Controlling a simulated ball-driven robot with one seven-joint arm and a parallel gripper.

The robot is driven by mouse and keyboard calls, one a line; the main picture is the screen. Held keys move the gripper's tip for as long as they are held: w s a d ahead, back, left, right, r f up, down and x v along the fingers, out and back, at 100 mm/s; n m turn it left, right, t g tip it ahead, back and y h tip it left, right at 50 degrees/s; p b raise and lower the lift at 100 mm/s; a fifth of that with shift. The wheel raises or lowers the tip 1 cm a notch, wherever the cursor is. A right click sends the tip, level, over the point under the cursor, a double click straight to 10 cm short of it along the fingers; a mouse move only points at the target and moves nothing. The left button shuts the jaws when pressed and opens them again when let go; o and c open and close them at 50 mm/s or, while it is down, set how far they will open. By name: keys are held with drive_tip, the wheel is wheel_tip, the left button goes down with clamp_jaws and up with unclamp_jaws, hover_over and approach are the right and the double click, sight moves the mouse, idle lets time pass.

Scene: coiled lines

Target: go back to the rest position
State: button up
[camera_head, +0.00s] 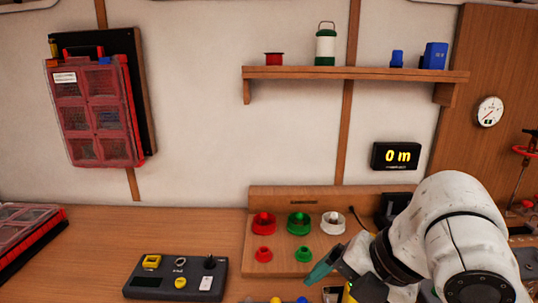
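My white arm comes in from the lower right of the head camera view. One teal fingertip shows, pointing down and left. The rest of the gripper is hidden by the arm or cut off by the lower edge, so I cannot tell whether it is open or holds anything. The rack carries red (263,226), green (300,224) and white (333,223) spools, with smaller red and green ones below.
A dark control box (176,279) lies on the bench at the left of the rack. A wall shelf (355,73) holds a lantern and small items. A red case (95,113) hangs on the wall. Bare bench (130,236) lies at left.

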drive_tip(key=s+d+f+m+t, duration=0.1)
drive_tip(key=s+d+f+m, duration=0.15)
drive_tip(key=f+m, duration=0.7)
drive_tip(key=s+d+f+m+t, duration=0.1)
drive_tip(key=s+f+m, duration=0.2)
drive_tip(key=f+m, duration=0.65)
drive_tip(key=s+d+f+m+g+h, duration=0.2)
drive_tip(key=s+d+f+m, duration=0.3)
drive_tip(key=s, duration=0.4)
drive_tip(key=s+d+f+m+g+h, duration=0.1)
drive_tip(key=s+d+f+m+h, duration=0.2)
drive_tip(key=s, duration=0.7)
drive_tip(key=d+f+m, duration=0.2)
drive_tip(key=d+f, duration=0.2)
drive_tip(key=f, duration=0.1)
drive_tip(key=shift+s+g, duration=0.2)
drive_tip(key=shift+g, duration=0.2)
drive_tip(key=shift+d, duration=0.1)
